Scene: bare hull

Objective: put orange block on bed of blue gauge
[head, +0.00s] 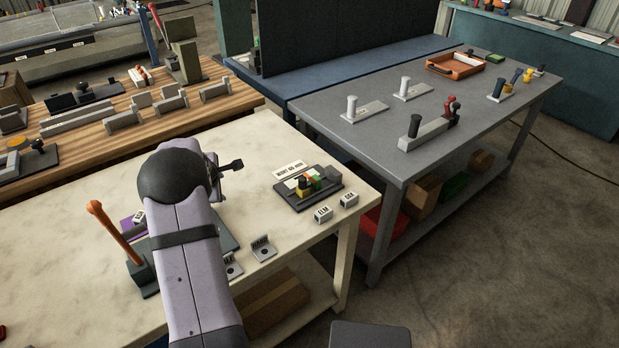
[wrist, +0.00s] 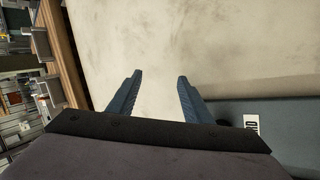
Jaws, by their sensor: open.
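A small orange block (head: 315,183) appears to lie on a dark tray (head: 300,203) on the cream table, beside green and yellow pieces; its exact shape is too small to tell. My gripper (wrist: 159,76) is open and empty in the wrist view, over bare cream tabletop. In the head view my arm mostly hides it, left of the dark tray.
Labelled small blocks (head: 323,213) stand near the cream table's front edge. An orange-handled lever (head: 101,218) rises at left. On the grey table are white-post stands (head: 352,112), a black-topped bar fixture (head: 424,134) and an orange tray (head: 454,75). A gap separates the tables.

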